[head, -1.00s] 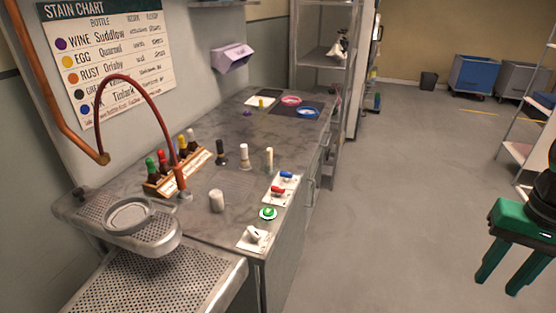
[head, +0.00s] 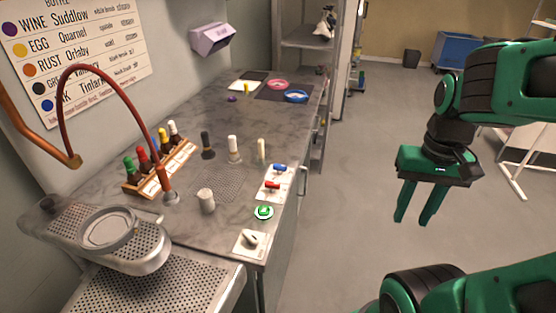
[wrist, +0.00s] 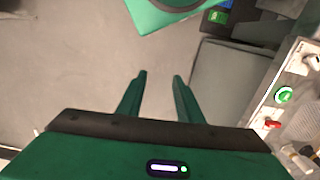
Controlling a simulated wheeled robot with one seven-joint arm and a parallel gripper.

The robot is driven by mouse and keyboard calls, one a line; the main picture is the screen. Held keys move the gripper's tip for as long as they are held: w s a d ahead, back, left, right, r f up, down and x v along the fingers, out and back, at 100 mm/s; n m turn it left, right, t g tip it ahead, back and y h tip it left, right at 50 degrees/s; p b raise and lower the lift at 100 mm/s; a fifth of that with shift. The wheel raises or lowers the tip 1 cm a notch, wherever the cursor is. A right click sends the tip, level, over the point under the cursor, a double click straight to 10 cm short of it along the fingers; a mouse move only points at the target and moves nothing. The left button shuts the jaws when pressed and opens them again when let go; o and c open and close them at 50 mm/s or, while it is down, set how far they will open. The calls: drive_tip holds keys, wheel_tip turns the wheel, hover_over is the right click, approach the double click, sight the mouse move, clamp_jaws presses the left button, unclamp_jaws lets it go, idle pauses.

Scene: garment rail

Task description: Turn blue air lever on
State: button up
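The blue lever (head: 280,168) lies at the far end of a white panel (head: 268,197) on the right edge of the marble counter, in the head view. A red lever (head: 272,185) is nearer on the same panel and also shows in the wrist view (wrist: 272,124). I cannot make out the blue lever in the wrist view. My gripper (head: 412,220) hangs to the right of the counter, fingers pointing down, well apart from the levers. It is open and empty; in the wrist view its two fingers (wrist: 160,78) stand apart with floor between them.
A green button (head: 264,212) and a white knob on a plate (head: 251,241) sit nearer than the levers. Brushes (head: 234,149) and a bottle rack (head: 160,168) stand to the left. Floor right of the counter is clear; a white rack (head: 530,160) stands far right.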

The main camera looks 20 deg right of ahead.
drive_tip(key=w+a+r+n, duration=0.2)
drive_tip(key=w+r+n, duration=0.25)
drive_tip(key=w, duration=0.55)
drive_tip(key=n, duration=1.3)
hover_over(281, 165)
wheel_tip(281, 165, down, 10)
drive_tip(key=shift+a+f, duration=0.1)
drive_tip(key=shift+a, duration=0.05)
drive_tip(key=shift+c, duration=0.6)
clamp_jaws()
